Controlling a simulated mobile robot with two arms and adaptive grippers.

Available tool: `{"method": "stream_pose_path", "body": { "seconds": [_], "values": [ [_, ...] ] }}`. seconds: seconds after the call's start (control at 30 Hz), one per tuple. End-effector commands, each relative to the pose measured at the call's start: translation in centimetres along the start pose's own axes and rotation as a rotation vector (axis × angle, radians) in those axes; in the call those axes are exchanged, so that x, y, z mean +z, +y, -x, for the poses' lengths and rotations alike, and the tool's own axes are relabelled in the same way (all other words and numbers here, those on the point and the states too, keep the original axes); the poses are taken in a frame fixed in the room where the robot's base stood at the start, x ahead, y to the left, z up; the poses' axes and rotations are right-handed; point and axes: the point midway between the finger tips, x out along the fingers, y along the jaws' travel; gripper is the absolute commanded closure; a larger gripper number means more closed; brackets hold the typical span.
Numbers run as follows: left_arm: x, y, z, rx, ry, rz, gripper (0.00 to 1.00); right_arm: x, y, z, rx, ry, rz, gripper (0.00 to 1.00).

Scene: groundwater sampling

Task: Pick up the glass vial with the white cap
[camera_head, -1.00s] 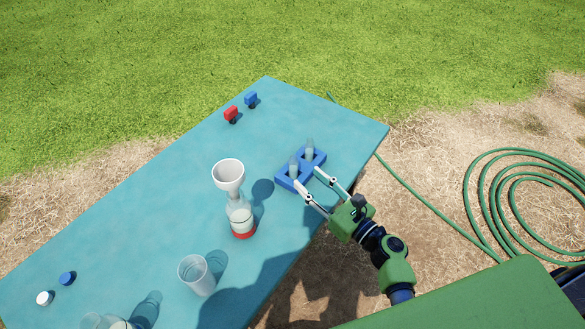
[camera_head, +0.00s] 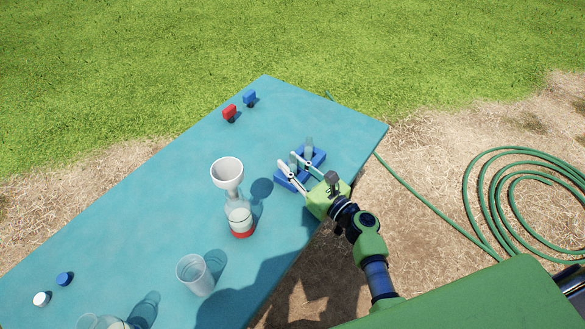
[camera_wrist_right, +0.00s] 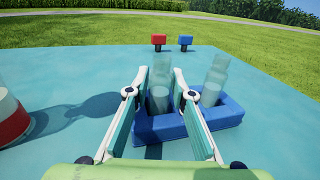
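Two clear glass vials stand upright in a blue rack (camera_head: 318,158) near the table's right edge. The nearer vial (camera_wrist_right: 160,88) is the left one in the right wrist view; the farther vial (camera_wrist_right: 213,82) is to its right, also visible in the head view (camera_head: 309,147). I see no white cap on either vial. My right gripper (camera_head: 286,158) is open, its fingers on either side of the nearer vial; it also shows in the right wrist view (camera_wrist_right: 160,72). Whether the fingers touch the glass cannot be told. My left gripper is out of view.
A bottle with a red base (camera_head: 239,222) carries a white funnel (camera_head: 227,171), left of the rack. A clear beaker (camera_head: 195,275), a white cap (camera_head: 41,299) and a blue cap (camera_head: 65,279) lie nearer left. Red (camera_head: 229,113) and blue (camera_head: 250,98) items stand at the far edge.

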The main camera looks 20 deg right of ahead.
Motion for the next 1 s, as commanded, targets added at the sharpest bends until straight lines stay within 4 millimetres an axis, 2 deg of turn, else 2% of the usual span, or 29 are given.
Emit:
{"method": "stream_pose_path", "body": {
  "seconds": [0.03, 0.07, 0.4, 0.57, 0.73, 0.87, 1.0],
  "values": [
    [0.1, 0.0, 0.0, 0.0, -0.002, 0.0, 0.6, 0.0, 0.0, 0.0, 0.0, 0.0, 0.0, 0.95],
    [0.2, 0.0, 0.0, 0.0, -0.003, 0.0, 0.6, 0.0, 0.0, 0.0, 0.0, 0.0, 0.0, 1.0],
    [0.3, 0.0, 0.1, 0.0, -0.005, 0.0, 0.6, 0.1, 0.0, 0.0, 0.0, 0.0, 0.001, 1.0],
    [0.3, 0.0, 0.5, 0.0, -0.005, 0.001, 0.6, 1.1, 0.0, 0.0, 0.001, -0.001, 0.003, 1.0],
    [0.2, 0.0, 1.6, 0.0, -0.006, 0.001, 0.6, 3.7, 0.0, 0.0, 0.001, -0.002, 0.005, 1.0],
    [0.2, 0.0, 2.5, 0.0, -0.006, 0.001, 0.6, 5.6, 1.4, 1.4, 0.002, 0.0, 0.001, 1.0],
    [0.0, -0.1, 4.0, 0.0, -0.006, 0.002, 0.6, 9.0, 3.3, 3.3, 0.002, 0.0, 0.002, 1.0]
  ]
}}
